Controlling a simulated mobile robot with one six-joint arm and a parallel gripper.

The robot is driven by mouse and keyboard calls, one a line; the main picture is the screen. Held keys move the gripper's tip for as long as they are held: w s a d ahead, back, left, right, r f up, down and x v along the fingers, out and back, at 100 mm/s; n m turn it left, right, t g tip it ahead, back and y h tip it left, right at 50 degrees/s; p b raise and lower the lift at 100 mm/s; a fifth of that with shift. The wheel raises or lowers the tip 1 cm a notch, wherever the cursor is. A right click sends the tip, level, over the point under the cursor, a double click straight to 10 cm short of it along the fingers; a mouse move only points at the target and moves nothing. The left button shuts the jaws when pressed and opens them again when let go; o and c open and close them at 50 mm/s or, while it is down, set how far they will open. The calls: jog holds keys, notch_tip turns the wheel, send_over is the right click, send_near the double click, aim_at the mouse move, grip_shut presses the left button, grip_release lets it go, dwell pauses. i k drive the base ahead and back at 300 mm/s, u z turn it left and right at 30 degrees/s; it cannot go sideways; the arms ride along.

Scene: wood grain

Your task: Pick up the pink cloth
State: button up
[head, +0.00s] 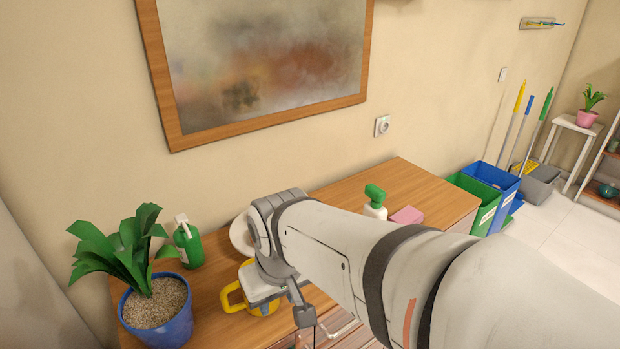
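The pink cloth (407,215) lies on the wooden cabinet top, right of a spray bottle with a green head. It looks like a small folded block, and my arm hides its lower part. My arm reaches from the lower right across the cabinet, and its wrist is to the left of the cloth. My gripper (304,314) points down near the cabinet's front edge, left of the cloth and well apart from it. Only a dark part of it shows, so its opening and fingertips cannot be made out.
The wooden cabinet top (213,322) also holds the white spray bottle (376,205), a green spray bottle (187,245), a yellow mug (232,298), a partly hidden white plate (238,238) and a potted plant (157,312). Bins (478,203) stand right of the cabinet.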

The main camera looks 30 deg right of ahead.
aim_at(408, 215)
jog(key=z, duration=1.5)
